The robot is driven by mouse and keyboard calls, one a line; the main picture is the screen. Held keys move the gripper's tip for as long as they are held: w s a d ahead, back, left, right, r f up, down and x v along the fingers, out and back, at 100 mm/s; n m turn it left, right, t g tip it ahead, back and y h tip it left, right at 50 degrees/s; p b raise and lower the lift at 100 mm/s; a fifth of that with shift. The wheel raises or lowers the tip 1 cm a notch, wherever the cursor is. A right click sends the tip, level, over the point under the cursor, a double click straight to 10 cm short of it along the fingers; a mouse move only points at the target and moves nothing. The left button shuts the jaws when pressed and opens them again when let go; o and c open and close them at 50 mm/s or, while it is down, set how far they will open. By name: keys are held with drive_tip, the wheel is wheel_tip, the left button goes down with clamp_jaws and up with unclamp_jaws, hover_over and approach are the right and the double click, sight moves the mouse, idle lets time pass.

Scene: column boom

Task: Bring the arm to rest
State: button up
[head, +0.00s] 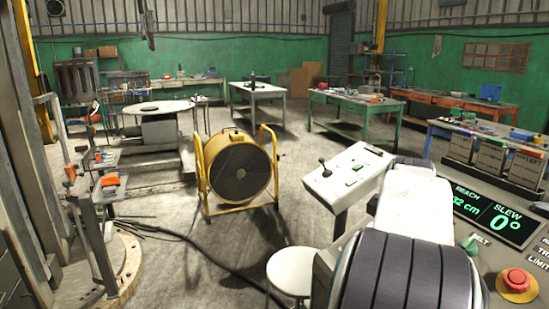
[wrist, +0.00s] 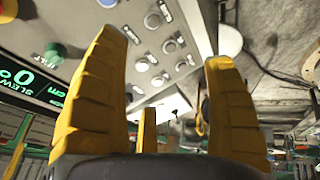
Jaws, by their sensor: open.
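My gripper (wrist: 166,50) shows in the wrist view as two ribbed yellow fingers, spread apart with nothing held between them. A shorter yellow piece stands between them, lower down. Beyond the fingers is a grey control panel (wrist: 172,84) with several round knobs; whether the fingers touch it I cannot tell. In the head view the gripper itself does not show. A white and dark ribbed body, which I take for my arm, fills the lower right there.
At the right, a console display (head: 497,214) reads slew 0°, beside a red mushroom button (head: 516,281). A white stool (head: 292,270) stands close by. A yellow drum fan (head: 238,168) stands mid-floor, with a black cable (head: 222,262) nearby. Workbenches line the green walls.

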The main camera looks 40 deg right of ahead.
drive_tip(key=w+a+f+n+t+y, duration=0.1)
drive_tip(key=w+a+f, duration=0.15)
drive_tip(key=a, duration=0.85)
drive_tip(key=w+a+f+n+y, duration=0.15)
drive_tip(key=w+a, duration=0.25)
drive_tip(key=a, duration=0.7)
drive_tip(key=s+a+f+n+y, duration=0.1)
drive_tip(key=s+a+f, duration=0.1)
drive_tip(key=s+a, duration=0.2)
drive_tip(key=s+a+f+n+y, duration=0.1)
drive_tip(key=s+a+f, duration=0.2)
drive_tip(key=a, duration=0.7)
drive_tip(key=shift+s+a+y+p, duration=0.25)
drive_tip(key=shift+s+y+p, duration=0.15)
drive_tip(key=shift+s, duration=0.1)
drive_tip(key=shift+s+n, duration=0.1)
drive_tip(key=shift+n, duration=0.15)
